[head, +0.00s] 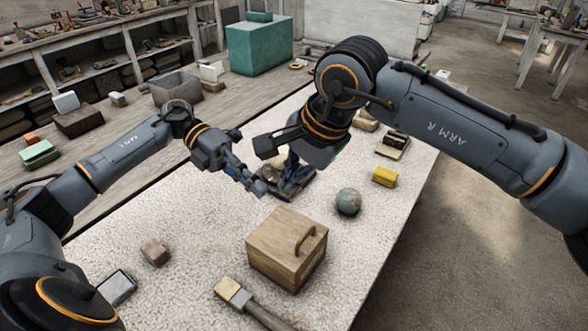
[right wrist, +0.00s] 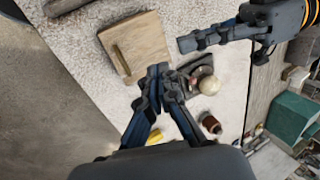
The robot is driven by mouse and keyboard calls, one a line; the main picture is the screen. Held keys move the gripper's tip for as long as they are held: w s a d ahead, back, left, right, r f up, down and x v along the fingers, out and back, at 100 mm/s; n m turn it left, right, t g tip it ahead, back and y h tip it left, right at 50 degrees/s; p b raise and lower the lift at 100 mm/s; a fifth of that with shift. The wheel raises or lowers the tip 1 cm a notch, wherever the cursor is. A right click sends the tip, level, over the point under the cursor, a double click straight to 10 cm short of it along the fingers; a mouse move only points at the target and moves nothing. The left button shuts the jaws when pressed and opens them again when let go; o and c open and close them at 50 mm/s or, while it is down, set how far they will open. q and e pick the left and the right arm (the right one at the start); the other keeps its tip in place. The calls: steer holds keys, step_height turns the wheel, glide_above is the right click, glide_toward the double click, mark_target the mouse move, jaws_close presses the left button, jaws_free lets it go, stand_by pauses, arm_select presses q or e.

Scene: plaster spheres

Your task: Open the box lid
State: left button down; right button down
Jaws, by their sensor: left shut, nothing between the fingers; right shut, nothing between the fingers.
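The wooden box (head: 272,262) stands on the pale speckled table. Its lid (head: 284,229) lies on top, looks closed, and carries a wooden handle (head: 309,240). The right wrist view shows the lid (right wrist: 145,42) from above with the handle (right wrist: 121,60) along one edge. My left gripper (head: 262,188) is shut and empty, above the table beyond the box, apart from it. My right gripper (head: 286,190) is shut and empty, also beyond the box and partly hidden by its own wrist. Its closed fingers (right wrist: 158,75) show close to the box's edge in the right wrist view, not visibly touching it.
A teal sphere (head: 348,201) and a yellow block (head: 384,177) lie right of the box. A wooden-headed tool (head: 235,292) lies in front. A small brown block (head: 155,253) and a flat framed panel (head: 117,287) lie left. Table between block and box is clear.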

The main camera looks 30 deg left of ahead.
steer(key=shift+x, duration=2.8)
arm_select(q)
steer(key=c, duration=1.4)
jaws_free()
steer(key=shift+c, duration=0.2)
steer(key=v, duration=1.2)
arm_select(e)
steer(key=v, duration=1.2)
